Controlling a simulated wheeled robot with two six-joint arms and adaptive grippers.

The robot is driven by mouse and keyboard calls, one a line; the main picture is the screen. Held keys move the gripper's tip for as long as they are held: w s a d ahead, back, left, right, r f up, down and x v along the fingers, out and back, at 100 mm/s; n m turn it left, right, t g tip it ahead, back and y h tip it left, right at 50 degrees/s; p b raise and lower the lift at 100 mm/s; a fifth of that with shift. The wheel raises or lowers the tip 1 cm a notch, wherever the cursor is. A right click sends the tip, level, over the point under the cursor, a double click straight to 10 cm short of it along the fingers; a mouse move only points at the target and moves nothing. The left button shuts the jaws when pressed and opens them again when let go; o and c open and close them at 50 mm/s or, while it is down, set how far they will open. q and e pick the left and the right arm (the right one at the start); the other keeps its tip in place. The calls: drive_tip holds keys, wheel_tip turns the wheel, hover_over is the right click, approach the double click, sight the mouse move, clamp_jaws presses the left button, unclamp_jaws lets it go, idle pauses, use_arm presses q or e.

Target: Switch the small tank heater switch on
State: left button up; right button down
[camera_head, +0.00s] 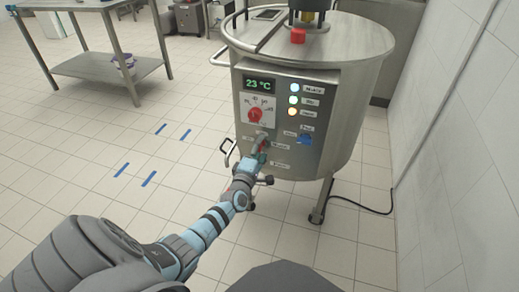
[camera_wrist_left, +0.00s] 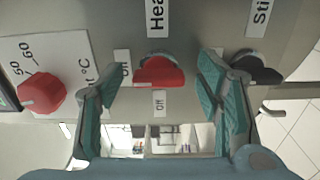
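The small tank (camera_head: 345,85) is a steel vessel with a control panel on its front. The heater switch (camera_wrist_left: 160,71) is a red knob under a partly cut-off label reading "Hea", with "On" and "Off" labels beside it. My left gripper (camera_wrist_left: 160,85) is open, with one teal finger on each side of the red switch; I cannot tell whether they touch it. In the head view my left gripper (camera_head: 262,146) is at the lower panel and largely hides the switch. My right gripper is not in view.
A red temperature dial (camera_wrist_left: 42,93) is left of the switch, and a black knob (camera_wrist_left: 256,68) labelled "Sti" is close to the right finger. The display (camera_head: 259,84) reads 23 °C. A steel table (camera_head: 100,66) stands back left.

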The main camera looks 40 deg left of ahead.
use_arm(q)
drive_tip(key=v, duration=1.2)
drive_tip(key=shift+w+d, duration=0.1)
